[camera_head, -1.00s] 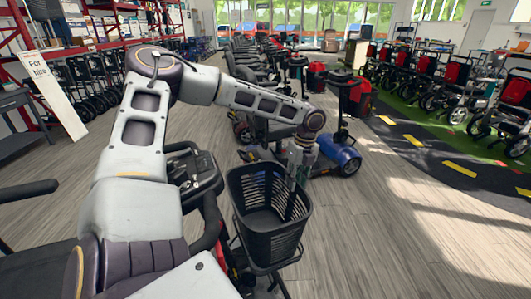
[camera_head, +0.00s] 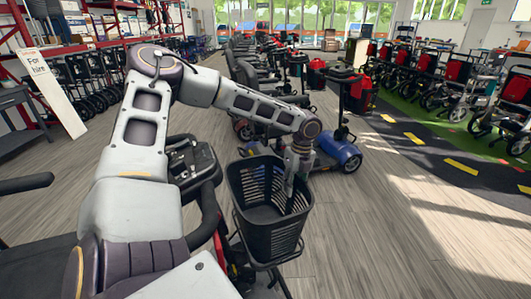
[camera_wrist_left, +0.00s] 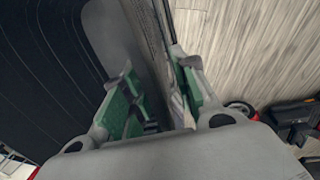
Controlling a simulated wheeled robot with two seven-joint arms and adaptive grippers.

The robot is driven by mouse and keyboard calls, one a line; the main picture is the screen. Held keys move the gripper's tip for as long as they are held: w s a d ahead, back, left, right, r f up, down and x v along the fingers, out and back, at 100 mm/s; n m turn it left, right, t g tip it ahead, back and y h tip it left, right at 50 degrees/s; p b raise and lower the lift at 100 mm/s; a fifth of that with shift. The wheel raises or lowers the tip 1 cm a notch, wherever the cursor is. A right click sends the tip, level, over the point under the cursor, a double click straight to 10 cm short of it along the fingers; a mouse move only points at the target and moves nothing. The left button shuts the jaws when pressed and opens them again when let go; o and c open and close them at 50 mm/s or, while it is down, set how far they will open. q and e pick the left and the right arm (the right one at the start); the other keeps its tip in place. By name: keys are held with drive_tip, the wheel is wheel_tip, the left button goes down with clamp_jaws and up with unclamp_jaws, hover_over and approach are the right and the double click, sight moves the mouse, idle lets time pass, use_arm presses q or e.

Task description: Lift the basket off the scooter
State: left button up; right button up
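The black plastic basket (camera_head: 262,235) hangs on the front of the near scooter (camera_head: 192,165), its slatted walls and open top visible in the head view. It looks empty. My left gripper (camera_head: 291,186) is at the basket's far right rim, pointing down. In the left wrist view, the gripper (camera_wrist_left: 158,98) has its green-padded fingers apart, with the basket's wall (camera_wrist_left: 158,38) between them. One finger is inside the basket and the other outside. A gap shows between the inner finger and the wall. My right gripper is not in view.
A blue scooter (camera_head: 340,152) stands just beyond the basket, close to my left gripper. More scooters stand in a row behind it. Wheelchairs (camera_head: 455,90) line the right side. The wooden floor (camera_head: 400,235) to the right of the basket is clear.

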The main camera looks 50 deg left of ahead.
use_arm(q)
drive_tip(key=shift+c, duration=0.4)
clamp_jaws()
